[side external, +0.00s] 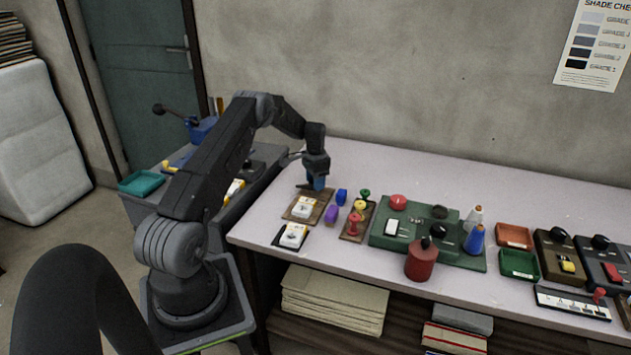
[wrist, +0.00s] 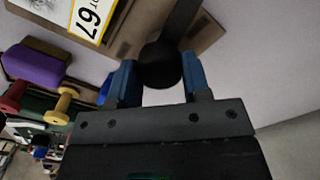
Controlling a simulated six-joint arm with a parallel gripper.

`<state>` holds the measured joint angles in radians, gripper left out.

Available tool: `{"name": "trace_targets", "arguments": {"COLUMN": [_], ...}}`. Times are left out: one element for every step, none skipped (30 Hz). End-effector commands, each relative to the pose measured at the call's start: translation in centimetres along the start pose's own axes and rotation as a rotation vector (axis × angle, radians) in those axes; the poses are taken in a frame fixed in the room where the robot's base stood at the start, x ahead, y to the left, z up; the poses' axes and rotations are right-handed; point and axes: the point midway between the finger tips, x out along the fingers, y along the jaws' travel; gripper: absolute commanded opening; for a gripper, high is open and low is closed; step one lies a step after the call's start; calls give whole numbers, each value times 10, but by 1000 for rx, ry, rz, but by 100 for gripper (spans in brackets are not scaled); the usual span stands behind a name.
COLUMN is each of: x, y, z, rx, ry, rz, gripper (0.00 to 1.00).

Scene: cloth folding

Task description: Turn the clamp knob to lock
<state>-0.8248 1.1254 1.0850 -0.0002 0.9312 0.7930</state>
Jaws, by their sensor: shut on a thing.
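The clamp knob (wrist: 160,66) is a dark ball at the end of a dark bar (wrist: 182,18) in the wrist view. My gripper (wrist: 158,80) has its blue fingers on either side of the knob and is shut on it. In the side external view my gripper (side external: 317,184) points down at the far edge of a brown clamp board (side external: 289,215). The knob itself is hidden by the gripper in the side view, and the bar's angle is hard to read there.
A blue piece (side external: 341,197) and a purple piece (side external: 331,214) lie close to the right of the board. Coloured spools (side external: 354,222) stand beyond them, then a green panel (side external: 385,232). The table behind is clear.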

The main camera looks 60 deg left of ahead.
Motion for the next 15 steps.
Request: {"name": "trace_targets", "arguments": {"x": [0, 0, 0, 0, 0, 0, 0, 0, 0, 0, 0, 0, 0, 0, 0], "y": [0, 0, 0, 0, 0, 0, 0, 0, 0, 0, 0, 0, 0, -1, -1], "z": [0, 0, 0, 0, 0, 0, 0, 0, 0, 0, 0, 0, 0, 0, 0], "rx": [-42, -70, -107, -136, -165, -203, -232, -260, -298, -326, -355, -393, -421, -450, -488], "ry": [-1, -1, -1, -1, -1, -1, -1, -1, -1, -1, -1, -1, -1, -1, -1], "rz": [0, 0, 0, 0, 0, 0, 0, 0, 0, 0, 0, 0, 0, 0, 0], "gripper": [20, 20, 20, 20, 20, 20, 20, 20, 20, 20, 20, 20, 20, 20, 20]}}
